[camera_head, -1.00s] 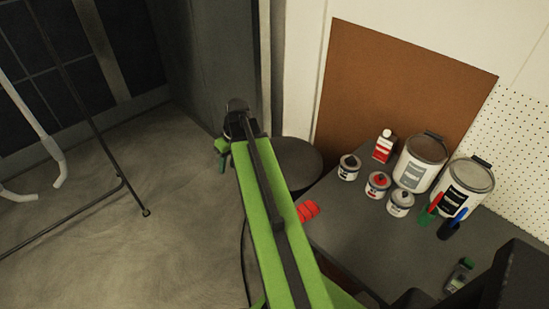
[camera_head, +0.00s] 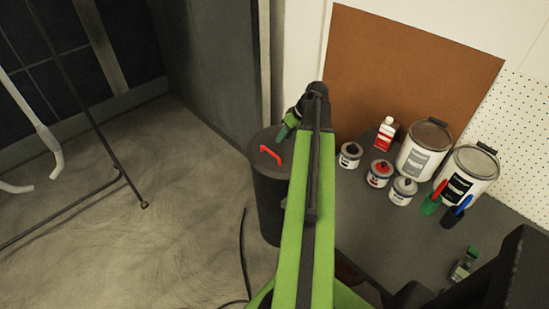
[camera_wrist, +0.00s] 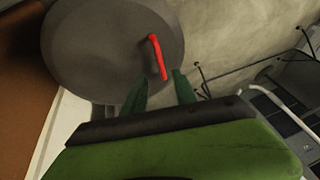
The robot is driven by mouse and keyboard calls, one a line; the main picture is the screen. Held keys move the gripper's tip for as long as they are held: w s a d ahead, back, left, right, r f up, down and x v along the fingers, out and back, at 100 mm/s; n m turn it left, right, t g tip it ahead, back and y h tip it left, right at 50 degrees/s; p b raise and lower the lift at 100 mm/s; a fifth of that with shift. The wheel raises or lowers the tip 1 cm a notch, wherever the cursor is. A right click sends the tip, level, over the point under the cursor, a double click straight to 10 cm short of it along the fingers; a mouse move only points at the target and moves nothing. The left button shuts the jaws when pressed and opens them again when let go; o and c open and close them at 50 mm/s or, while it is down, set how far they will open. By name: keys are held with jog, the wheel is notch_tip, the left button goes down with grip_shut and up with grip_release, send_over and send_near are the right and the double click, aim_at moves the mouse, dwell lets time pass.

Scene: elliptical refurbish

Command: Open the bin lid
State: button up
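The bin (camera_head: 268,205) is a dark cylinder on the floor beside the workbench. Its round lid (camera_head: 262,140) is shut and has a red bar handle (camera_head: 271,154). My gripper (camera_head: 285,128) is at the lid's right side, partly hidden by my arm. In the wrist view the lid (camera_wrist: 95,50) fills the upper left, with the red handle (camera_wrist: 157,57) near its right edge. My gripper's two green fingers (camera_wrist: 158,80) are spread and empty. The handle's lower end appears between the fingertips; I cannot tell the height gap.
The grey workbench (camera_head: 390,240) at right holds paint cans (camera_head: 425,150), small tins (camera_head: 379,173), a red-and-white bottle (camera_head: 386,133) and green and blue tools (camera_head: 445,207). A dark cabinet (camera_head: 215,70) stands behind the bin. A black cable (camera_head: 243,255) lies on the open floor (camera_head: 150,240) at left.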

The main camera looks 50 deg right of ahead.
jog(key=b+x, duration=0.7)
jog(key=x, duration=0.3)
grip_shut()
dwell(1.1)
